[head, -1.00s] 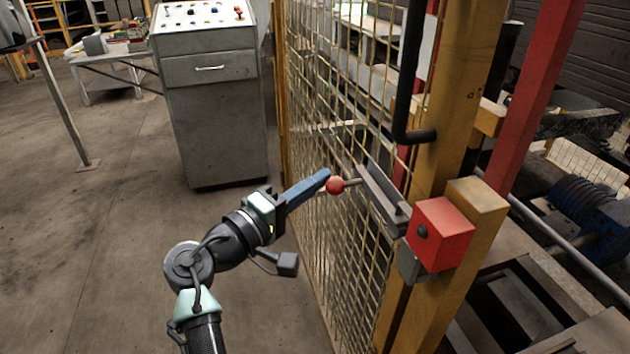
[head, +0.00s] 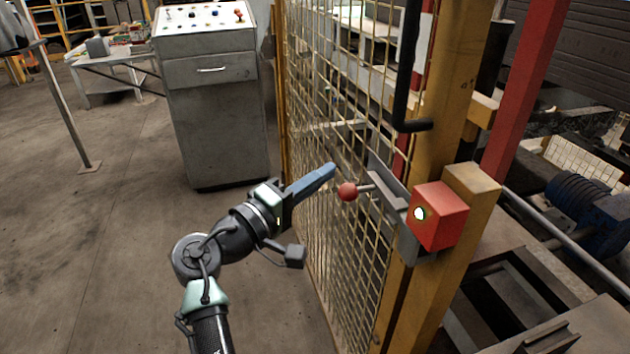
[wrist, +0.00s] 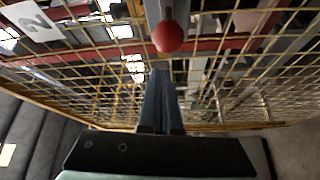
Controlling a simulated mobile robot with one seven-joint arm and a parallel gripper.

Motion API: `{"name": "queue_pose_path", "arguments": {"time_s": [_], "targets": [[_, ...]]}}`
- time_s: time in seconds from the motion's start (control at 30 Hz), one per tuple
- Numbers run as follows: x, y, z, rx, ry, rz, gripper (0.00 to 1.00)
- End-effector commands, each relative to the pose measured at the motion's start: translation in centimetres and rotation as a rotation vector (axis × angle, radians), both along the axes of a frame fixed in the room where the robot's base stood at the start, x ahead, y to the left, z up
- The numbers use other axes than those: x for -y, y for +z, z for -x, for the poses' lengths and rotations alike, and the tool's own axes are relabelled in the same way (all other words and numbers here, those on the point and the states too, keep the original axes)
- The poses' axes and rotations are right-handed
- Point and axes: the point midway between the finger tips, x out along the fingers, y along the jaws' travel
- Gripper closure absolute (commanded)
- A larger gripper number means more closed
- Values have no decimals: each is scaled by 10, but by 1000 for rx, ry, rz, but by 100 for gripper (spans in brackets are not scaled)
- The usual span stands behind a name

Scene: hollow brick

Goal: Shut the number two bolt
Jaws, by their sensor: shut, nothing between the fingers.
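The bolt (head: 386,192) is a grey bar in a metal channel on the mesh gate, with a red ball knob (head: 347,191). Its right end meets the red box (head: 438,215) on the yellow post, where a small indicator glows pale green. A plate marked 2 (wrist: 33,20) hangs on the mesh in the wrist view. My gripper (head: 331,169) is shut and empty, its blue fingers just left of and above the knob, with a small gap. In the wrist view the knob (wrist: 168,36) sits just beyond the fingertips (wrist: 160,75), not between them.
The yellow mesh gate (head: 320,215) stands close to the right of my arm. A black bent handle (head: 405,90) is above the bolt. A grey control cabinet (head: 215,130) stands behind on the left.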

Motion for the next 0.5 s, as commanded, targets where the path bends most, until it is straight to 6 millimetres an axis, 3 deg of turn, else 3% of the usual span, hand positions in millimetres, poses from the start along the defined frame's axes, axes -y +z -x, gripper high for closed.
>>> {"name": "queue_pose_path", "arguments": {"time_s": [0.03, 0.3, 0.5], "targets": [[2, 2, -2, 0, 2, 0, 100], [-44, -3, 47, -1, 7, 1, 100], [-62, -5, 67, 0, 7, 1, 100]]}}
